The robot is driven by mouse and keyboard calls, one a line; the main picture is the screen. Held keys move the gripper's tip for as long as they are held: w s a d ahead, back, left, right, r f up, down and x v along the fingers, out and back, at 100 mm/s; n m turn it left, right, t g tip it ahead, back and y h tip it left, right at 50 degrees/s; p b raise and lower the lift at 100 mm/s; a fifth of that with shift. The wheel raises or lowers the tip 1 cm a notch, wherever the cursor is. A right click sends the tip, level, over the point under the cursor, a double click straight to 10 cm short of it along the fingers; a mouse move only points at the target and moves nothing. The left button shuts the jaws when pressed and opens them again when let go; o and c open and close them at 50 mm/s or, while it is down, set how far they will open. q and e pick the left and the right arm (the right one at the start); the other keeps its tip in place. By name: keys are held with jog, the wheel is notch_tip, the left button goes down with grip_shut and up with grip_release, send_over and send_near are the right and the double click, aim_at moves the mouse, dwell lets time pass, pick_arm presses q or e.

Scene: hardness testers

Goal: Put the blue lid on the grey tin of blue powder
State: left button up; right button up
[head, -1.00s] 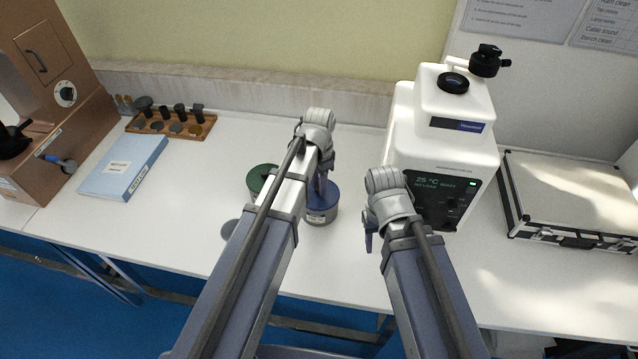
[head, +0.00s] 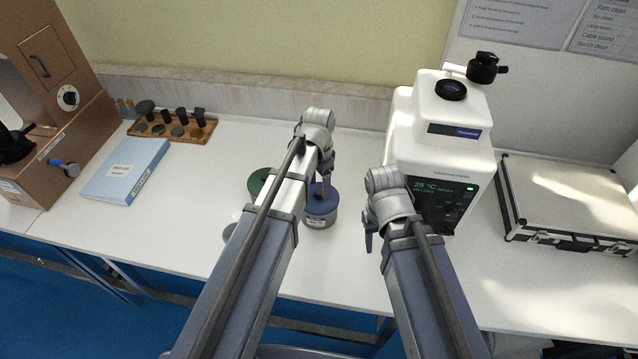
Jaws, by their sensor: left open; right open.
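A grey tin (head: 318,223) with a pale label stands on the white bench, in front of my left arm's wrist. The blue lid (head: 323,207) sits on top of it and looks level; whether it is fully seated is too small to tell. My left gripper (head: 319,187) is open, pointing down right over the lid, with its fingertips at or just above the lid's top. The arm hides part of the lid. My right gripper (head: 369,241) is open and empty, to the right of the tin and in front of the white tester.
A green-topped tin (head: 257,181) stands left of the grey tin, partly behind my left arm. A grey disc (head: 229,232) lies near it. The white tester (head: 440,150) stands right, beside a silver case (head: 570,200). A blue binder (head: 125,168) and wooden rack (head: 172,128) are left.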

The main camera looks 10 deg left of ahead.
aim_at(319, 193)
pick_arm(q)
notch_tip(319, 193, up, 6)
jog(key=p, duration=0.5)
jog(key=shift+s+d, duration=0.1)
jog(key=shift+s, duration=0.15)
jog(key=s+d+n, duration=0.2)
jog(key=s, duration=0.5)
jog(key=s+d+n+y, duration=0.1)
jog(key=s+d+n, duration=0.2)
jog(key=s, duration=0.5)
jog(key=shift+s+d, duration=0.15)
jog(key=shift+d, duration=0.2)
